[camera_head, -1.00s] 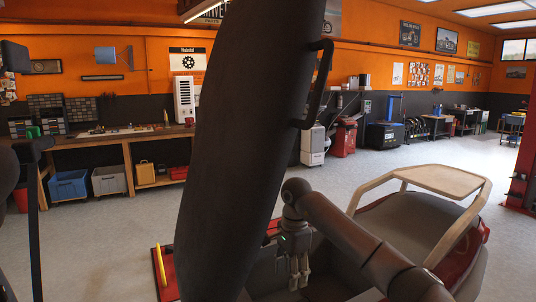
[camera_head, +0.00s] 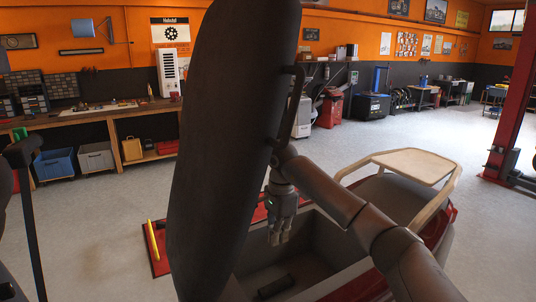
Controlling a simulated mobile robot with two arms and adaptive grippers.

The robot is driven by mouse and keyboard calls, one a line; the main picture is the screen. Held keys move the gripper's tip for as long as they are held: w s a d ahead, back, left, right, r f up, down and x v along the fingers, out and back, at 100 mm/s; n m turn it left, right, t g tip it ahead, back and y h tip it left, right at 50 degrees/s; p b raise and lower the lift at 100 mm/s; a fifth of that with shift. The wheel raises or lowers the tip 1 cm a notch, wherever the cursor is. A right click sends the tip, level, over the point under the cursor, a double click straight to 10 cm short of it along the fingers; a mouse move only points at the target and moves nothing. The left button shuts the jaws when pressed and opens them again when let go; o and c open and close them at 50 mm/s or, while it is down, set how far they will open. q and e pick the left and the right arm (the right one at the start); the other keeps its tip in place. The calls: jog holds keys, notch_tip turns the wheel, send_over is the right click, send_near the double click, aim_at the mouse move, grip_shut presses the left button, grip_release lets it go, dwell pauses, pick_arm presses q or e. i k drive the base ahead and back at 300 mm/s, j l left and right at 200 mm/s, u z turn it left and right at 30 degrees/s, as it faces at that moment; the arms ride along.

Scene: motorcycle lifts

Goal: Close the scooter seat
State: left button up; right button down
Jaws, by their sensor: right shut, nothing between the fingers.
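The scooter seat (camera_head: 225,150) is a long black pad standing nearly upright, raised, in the middle of the view. A black grab handle (camera_head: 293,105) is fixed on its right side. Below it the grey storage compartment (camera_head: 315,245) of the red scooter is open, with a dark item (camera_head: 275,287) on its floor. My right gripper (camera_head: 278,237) is shut and empty. It points down over the compartment, just right of the seat; I cannot tell whether it touches the seat. My left gripper is not in view.
A beige rear rack (camera_head: 415,163) stands on the scooter's tail at right. A red lift post (camera_head: 513,105) is at far right. A workbench (camera_head: 90,118) with bins runs along the left wall. The grey floor (camera_head: 400,130) behind is open.

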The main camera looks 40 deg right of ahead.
aim_at(241, 66)
jog(key=k, duration=0.95)
